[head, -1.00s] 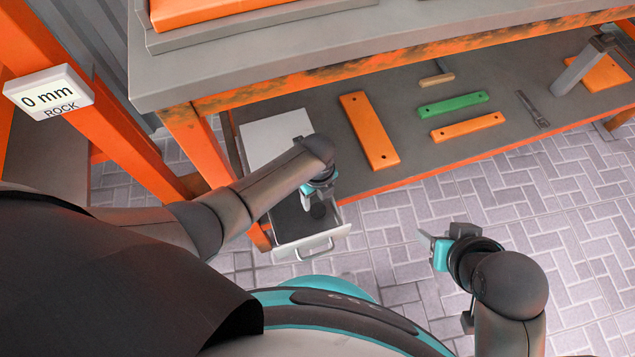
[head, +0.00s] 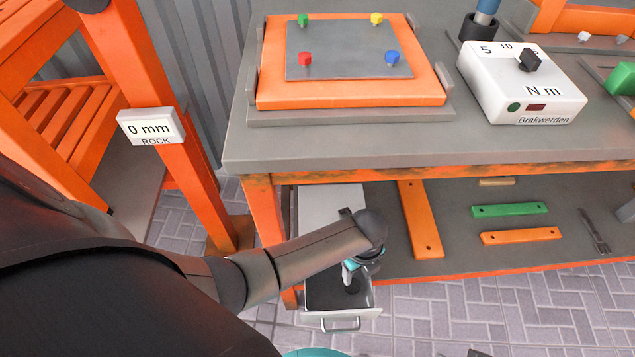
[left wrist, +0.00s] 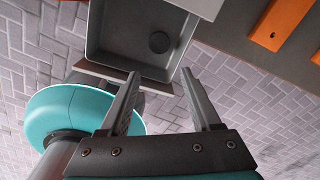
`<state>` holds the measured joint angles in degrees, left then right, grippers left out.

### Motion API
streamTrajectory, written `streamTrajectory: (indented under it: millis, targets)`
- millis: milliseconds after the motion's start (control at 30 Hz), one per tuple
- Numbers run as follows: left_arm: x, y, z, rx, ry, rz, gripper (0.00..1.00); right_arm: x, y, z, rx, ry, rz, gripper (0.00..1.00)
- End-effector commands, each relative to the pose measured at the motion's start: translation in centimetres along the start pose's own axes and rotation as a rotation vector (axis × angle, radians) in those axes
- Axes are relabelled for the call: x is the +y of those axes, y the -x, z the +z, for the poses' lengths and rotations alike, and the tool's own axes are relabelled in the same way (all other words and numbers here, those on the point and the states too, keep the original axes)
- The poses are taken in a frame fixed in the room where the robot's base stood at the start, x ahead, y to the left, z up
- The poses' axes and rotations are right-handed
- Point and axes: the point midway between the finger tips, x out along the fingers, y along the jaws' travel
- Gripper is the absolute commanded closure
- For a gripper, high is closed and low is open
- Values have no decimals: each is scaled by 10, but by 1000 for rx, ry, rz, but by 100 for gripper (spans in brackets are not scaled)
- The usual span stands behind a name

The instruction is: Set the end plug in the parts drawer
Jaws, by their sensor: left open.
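The parts drawer (head: 370,298) is pulled out below the bench, its handle facing me. It also shows in the left wrist view (left wrist: 110,58). A dark round piece, which looks like the end plug (left wrist: 158,42), lies on the drawer floor; in the head view it is a dark spot (head: 352,287) under my gripper. My left gripper (head: 350,276) is over the drawer, pointing down. In the left wrist view its fingers (left wrist: 158,76) are apart with nothing between them, and the dark piece lies beyond the tips. My right gripper is out of view.
The bench top (head: 340,150) overhangs the drawer. It bears an orange board (head: 350,98) with coloured knobs and a white torque box (head: 520,85). Orange and green bars (head: 510,210) lie on the lower shelf. An orange post (head: 165,100) stands left. Paved floor is free in front.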

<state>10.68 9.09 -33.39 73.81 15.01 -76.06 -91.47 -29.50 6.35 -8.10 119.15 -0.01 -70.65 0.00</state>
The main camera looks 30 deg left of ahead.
Motion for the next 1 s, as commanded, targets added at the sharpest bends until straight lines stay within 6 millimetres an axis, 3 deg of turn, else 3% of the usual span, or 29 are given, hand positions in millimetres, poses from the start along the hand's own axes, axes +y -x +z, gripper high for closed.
streamTrajectory:
  millis: [100,267,600,800,1000]
  targets:
    - [12,4,-16,33,255,-50,36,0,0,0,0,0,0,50]
    - [31,16,-25,71,661,-115,36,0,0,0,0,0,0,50]
    - [87,55,-7,122,1514,-242,36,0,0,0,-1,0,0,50]
    - [112,74,7,136,1821,-304,36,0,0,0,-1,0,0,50]
    - [118,80,12,140,1902,-323,36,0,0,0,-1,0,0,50]
